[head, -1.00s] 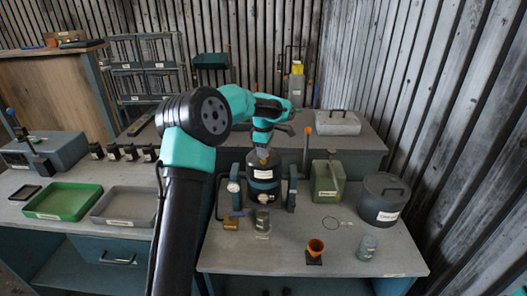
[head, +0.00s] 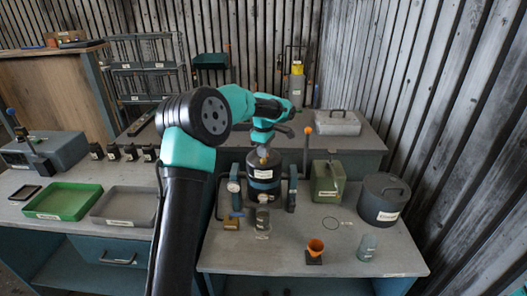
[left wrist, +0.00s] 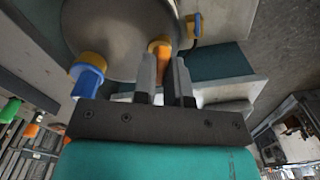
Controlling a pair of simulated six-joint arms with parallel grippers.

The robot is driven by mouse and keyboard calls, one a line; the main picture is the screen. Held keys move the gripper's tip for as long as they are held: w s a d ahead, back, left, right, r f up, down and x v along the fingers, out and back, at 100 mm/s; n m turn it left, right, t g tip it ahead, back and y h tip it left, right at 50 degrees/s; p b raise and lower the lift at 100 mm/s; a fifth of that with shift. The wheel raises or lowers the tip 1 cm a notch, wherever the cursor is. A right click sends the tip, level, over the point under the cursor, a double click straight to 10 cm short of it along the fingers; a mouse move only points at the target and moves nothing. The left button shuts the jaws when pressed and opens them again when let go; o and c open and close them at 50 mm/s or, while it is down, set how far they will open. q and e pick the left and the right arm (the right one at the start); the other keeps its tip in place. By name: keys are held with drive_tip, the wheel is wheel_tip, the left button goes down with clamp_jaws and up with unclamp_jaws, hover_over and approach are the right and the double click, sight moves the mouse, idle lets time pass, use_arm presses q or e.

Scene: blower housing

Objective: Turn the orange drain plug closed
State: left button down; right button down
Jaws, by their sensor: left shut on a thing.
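The orange drain plug (left wrist: 160,50) shows in the left wrist view between my fingers, at the rim of a round grey housing (left wrist: 110,28). My left gripper (left wrist: 167,65) is shut on the plug; the fingers partly hide it. In the head view my left gripper (head: 262,153) points down at the top of the dark cylindrical housing (head: 263,187) on the front table. The plug is too small to make out clearly there. My right gripper is not in view.
A blue and orange fitting (left wrist: 89,72) sits left of the fingers in the left wrist view.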

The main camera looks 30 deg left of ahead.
use_arm(q)
drive_tip(key=m, duration=2.7)
drive_tip(key=shift+m, duration=2.2)
